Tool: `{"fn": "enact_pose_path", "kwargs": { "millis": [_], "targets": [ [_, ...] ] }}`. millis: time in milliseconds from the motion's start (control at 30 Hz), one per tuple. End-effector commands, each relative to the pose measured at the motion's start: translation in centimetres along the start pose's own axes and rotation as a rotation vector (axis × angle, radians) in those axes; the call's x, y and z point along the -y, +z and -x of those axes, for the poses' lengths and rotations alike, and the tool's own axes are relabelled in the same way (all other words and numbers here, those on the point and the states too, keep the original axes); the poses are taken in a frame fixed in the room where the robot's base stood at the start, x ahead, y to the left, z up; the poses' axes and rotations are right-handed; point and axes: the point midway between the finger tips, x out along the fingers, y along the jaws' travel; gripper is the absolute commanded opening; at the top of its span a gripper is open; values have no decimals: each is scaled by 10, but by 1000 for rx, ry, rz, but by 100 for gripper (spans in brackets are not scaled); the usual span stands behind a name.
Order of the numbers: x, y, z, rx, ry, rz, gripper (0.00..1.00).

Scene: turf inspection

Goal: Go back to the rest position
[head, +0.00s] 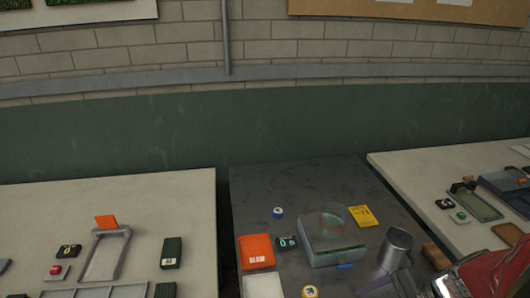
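A red and dark shape (490,275), which looks like part of my arm, cuts into the bottom right corner of the head view.
The dark middle table (300,185) holds a clear-topped box (332,248), an orange box (256,251), a yellow card (363,216) and small round items. Pale tables stand left (150,195) and right (420,175), with gaps between. A green panel (150,130) runs behind.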

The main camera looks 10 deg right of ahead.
Motion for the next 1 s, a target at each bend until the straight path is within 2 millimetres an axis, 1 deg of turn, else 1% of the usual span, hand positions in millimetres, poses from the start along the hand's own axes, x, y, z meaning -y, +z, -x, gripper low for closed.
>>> {"fn": "enact_pose_path", "kwargs": {
  "millis": [33, 200, 367, 533, 767, 867, 1000],
  "targets": [
    [2, 7, 3, -20, 33, 85, 82],
    [7, 22, 14, -86, 137, 347, 82],
    [16, 36, 25, -150, 213, 573, 82],
    [28, 51, 39, -220, 270, 793, 82],
    [50, 79, 56, -311, 302, 1050, 82],
    [59, 94, 63, -345, 297, 1147, 82],
    [71, 119, 70, -379, 269, 1266, 82]
  ]
}}
